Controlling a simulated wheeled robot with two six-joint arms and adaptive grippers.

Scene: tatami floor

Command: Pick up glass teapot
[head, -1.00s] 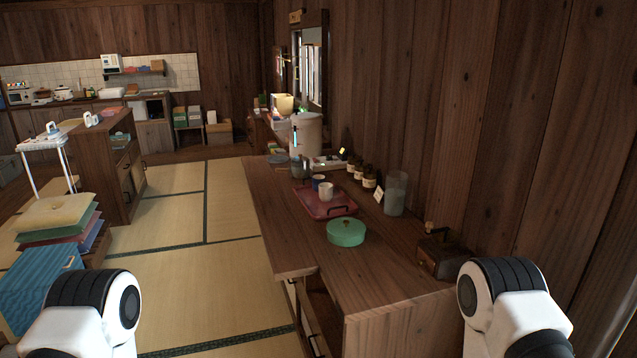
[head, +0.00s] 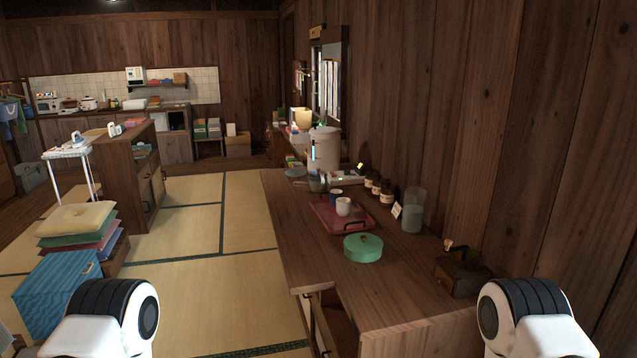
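I cannot make out a glass teapot for certain. A small, dark, see-through vessel (head: 317,181) stands on the long wooden counter (head: 345,286), just behind the red tray; it is too small to identify. A tall clear glass cylinder (head: 413,212) stands near the wall, on the right side of the counter. Neither gripper is in view. Only my white and black arm links show at the bottom left and bottom right, so what the grippers hold is hidden.
The red tray (head: 323,217) carries a white cup (head: 343,206) and a dark cup (head: 335,195). A green lidded pot (head: 363,248) and a wooden box (head: 462,276) sit nearer. Stacked cushions (head: 76,219) stand left. Tatami floor (head: 215,285) beside the counter is clear.

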